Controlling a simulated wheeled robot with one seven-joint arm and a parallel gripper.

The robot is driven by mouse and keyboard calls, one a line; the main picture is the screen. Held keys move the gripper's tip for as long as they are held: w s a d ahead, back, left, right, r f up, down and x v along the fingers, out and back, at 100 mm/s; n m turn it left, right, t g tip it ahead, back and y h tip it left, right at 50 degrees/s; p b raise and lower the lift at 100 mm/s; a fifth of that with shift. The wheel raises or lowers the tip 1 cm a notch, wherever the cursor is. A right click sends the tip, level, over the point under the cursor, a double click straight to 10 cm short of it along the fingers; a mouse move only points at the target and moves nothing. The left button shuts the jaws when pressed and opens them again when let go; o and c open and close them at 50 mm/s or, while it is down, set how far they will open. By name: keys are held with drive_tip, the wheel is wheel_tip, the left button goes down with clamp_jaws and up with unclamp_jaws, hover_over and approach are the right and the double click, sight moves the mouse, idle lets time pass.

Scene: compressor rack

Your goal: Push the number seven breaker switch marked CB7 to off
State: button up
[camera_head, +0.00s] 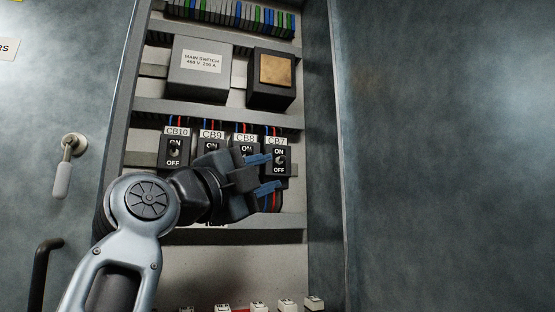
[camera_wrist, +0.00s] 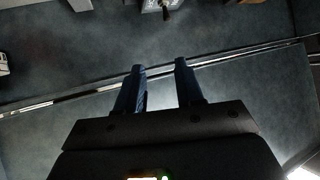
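The CB7 breaker (camera_head: 282,169) is a black block at the right end of the breaker row, with ON above and OFF below. Its small lever sits between the two words; I cannot tell which way it points. My gripper (camera_head: 268,173) has blue fingers spread apart with nothing between them. In the head view it is just left of the CB7 face and overlaps its left edge; contact cannot be told. In the wrist view, the fingers (camera_wrist: 158,74) are apart, and part of a breaker with a dark lever (camera_wrist: 166,13) shows at the top edge, beyond the fingertips.
CB10 (camera_head: 173,152), CB9 (camera_head: 211,142) and CB8 (camera_head: 245,145) stand left of CB7, the last two partly hidden by my arm. The main switch box (camera_head: 201,70) is above. The cabinet wall (camera_head: 322,150) rises right of CB7. Several small labelled blocks line the bottom.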

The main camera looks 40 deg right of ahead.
sight(281, 158)
wheel_tip(281, 158, up, 5)
drive_tip(key=w+t+y, duration=0.2)
drive_tip(key=y, duration=0.3)
drive_tip(key=shift+n, duration=0.3)
drive_tip(key=shift+r+p+x, duration=0.1)
drive_tip(key=shift+p+x, duration=0.2)
drive_tip(key=shift+x, duration=1.75)
drive_tip(key=shift+r+p+x, duration=0.15)
drive_tip(key=shift+p+x, duration=0.15)
drive_tip(key=shift+x, duration=1.7)
drive_tip(key=shift+c, duration=0.3)
clamp_jaws()
